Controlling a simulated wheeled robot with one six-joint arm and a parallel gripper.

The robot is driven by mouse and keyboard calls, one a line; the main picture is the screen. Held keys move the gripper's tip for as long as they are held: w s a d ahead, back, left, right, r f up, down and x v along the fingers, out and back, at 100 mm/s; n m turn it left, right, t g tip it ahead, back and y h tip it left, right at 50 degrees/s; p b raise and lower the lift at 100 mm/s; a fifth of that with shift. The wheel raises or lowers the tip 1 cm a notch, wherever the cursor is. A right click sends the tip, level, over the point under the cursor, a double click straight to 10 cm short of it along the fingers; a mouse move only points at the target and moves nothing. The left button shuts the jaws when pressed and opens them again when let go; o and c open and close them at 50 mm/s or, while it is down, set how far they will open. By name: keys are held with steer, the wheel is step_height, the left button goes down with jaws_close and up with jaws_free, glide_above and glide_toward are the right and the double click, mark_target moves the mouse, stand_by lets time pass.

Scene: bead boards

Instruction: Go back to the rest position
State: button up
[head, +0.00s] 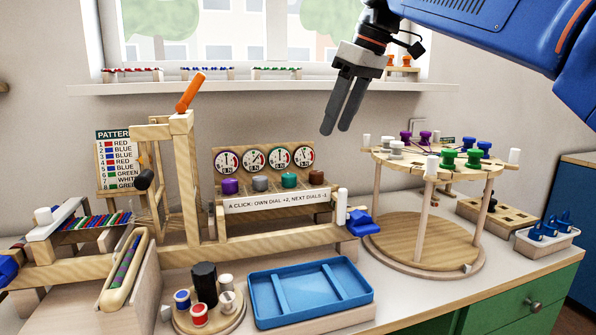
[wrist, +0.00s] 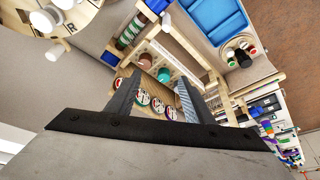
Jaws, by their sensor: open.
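My gripper (head: 342,117) hangs from the blue arm at the upper middle of the head view, in the air in front of the wall. Its two dark fingers are parted and empty. In the wrist view the fingers (wrist: 152,98) show a gap with the dial panel behind it. The dial panel (head: 270,160) stands below and left of my gripper, with colored knobs in front of it. The round two-level wooden stand (head: 424,240) is below and right of my gripper. My gripper touches nothing that I can see.
A blue tray (head: 311,286) and a round holder with cylinders (head: 209,316) stand at the table front. A wooden frame with an orange-tipped lever (head: 190,91) rises at left. A window sill (head: 250,90) with small bead racks runs behind. A white bin (head: 547,243) is at right.

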steer(key=s+d+f+m+h, duration=0.1)
steer(key=s+d+f+m, duration=0.2)
steer(key=f, duration=1)
steer(key=s+d+f+m+t+h, duration=0.1)
steer(key=s+d+f+m, duration=0.2)
steer(key=s+d+f, duration=0.7)
steer(key=s+d+f+m+t+h, duration=0.1)
steer(key=s+d+f+m, duration=0.3)
steer(key=s+f, duration=0.7)
step_height(320, 180, down, 6)
steer(key=shift+s+d+f+h, duration=0.1)
steer(key=shift+s+d+h, duration=0.25)
steer(key=shift+d, duration=0.9)
stand_by(2.3)
